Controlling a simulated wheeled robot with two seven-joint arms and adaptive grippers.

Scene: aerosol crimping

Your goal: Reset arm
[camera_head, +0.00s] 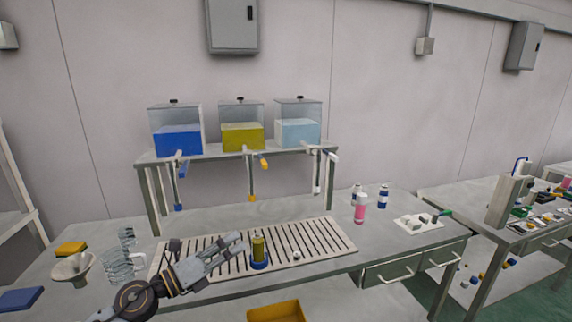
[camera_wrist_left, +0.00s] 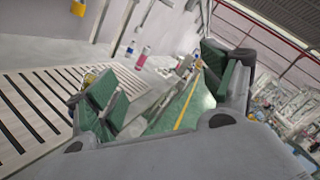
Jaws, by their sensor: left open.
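My left gripper (camera_head: 238,243) reaches in from the lower left over the slatted drain grate (camera_head: 325,236). Its fingers are apart and nothing is between them. It also shows in the left wrist view (camera_wrist_left: 170,88), with green-padded fingers spread wide. A container with yellow-green contents (camera_head: 258,248) stands upright in a blue base (camera_head: 259,264) on the grate, just right of the fingertips. I cannot tell from the head view whether the fingers touch it. My right gripper is in neither view.
Tanks with blue (camera_head: 178,140), yellow (camera_head: 242,137) and light-blue (camera_head: 298,133) liquid stand on a raised shelf. A pink bottle (camera_head: 360,209), a white tray (camera_head: 418,224), glassware (camera_head: 117,265) and a funnel (camera_head: 73,268) are on the table. A yellow bin (camera_head: 276,311) is below the front edge.

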